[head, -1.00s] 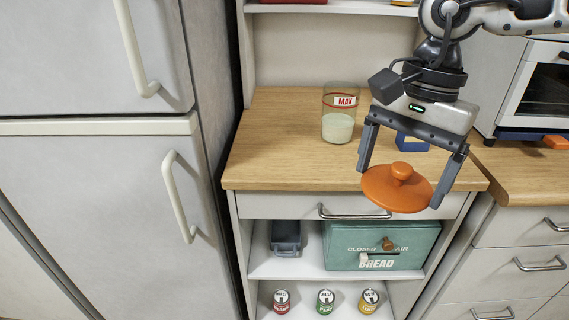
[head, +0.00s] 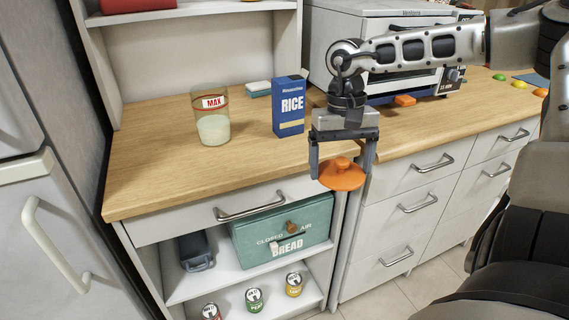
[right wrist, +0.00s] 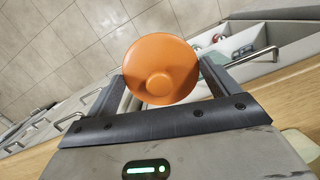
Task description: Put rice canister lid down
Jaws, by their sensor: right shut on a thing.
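The orange lid (head: 342,174) is round with a knob on top. My right gripper (head: 342,170) is shut on it, with a finger at each side of its rim. It holds the lid, knob up, in front of the counter's front edge. In the right wrist view the lid (right wrist: 161,69) sits between the two fingers. The canister (head: 213,116) is clear, open at the top, marked MAX and partly filled with pale rice. It stands upright on the wooden counter (head: 160,168), left of my right gripper and apart from it. My left gripper is not in view.
A toaster oven (head: 335,30) is behind my right arm. A green BREAD box (head: 285,230) and several small cans are on shelves below. The counter's front left is clear.

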